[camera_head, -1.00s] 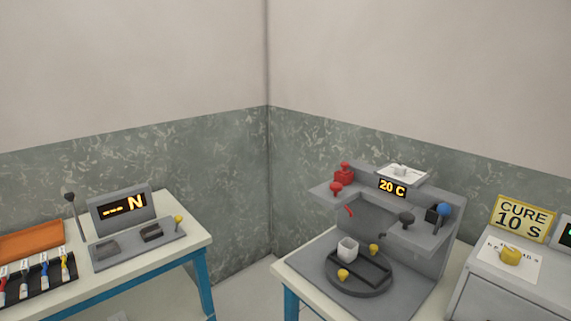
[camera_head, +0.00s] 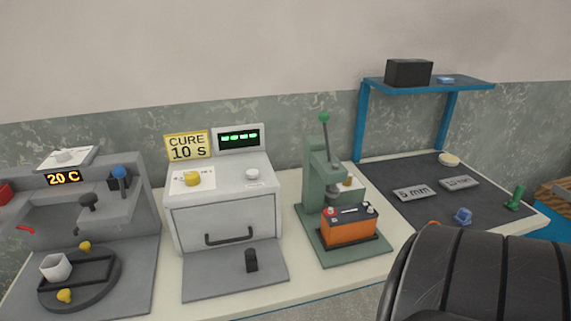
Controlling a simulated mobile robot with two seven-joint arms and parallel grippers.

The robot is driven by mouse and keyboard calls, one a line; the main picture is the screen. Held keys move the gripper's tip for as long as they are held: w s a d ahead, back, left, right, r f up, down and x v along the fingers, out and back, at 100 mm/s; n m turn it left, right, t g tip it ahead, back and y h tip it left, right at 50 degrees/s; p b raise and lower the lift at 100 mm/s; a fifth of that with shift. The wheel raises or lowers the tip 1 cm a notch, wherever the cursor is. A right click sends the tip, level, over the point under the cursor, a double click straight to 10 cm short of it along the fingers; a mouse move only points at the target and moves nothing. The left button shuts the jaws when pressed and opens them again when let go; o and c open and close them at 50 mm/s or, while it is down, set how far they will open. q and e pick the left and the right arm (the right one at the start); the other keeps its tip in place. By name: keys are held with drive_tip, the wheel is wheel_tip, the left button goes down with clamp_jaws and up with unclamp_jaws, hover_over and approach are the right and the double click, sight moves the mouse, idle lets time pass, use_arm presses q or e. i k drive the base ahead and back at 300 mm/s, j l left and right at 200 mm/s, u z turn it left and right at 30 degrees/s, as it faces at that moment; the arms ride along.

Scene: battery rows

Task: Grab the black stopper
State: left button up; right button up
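A small black upright stopper-like piece (camera_head: 251,261) stands on the grey plate in front of the white curing oven, right of the oven handle's middle. It is the likeliest black stopper, but a dark knob (camera_head: 87,201) also shows on the grey machine at the left. Neither of my grippers is in view, and nothing touches the black piece.
The white oven (camera_head: 222,217) is closed. A green press (camera_head: 322,185) with an orange battery (camera_head: 348,229) stands to its right. A large black ribbed shape (camera_head: 480,275) covers the lower right.

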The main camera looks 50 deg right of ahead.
sight(251, 259)
drive_tip(key=z, duration=1.4)
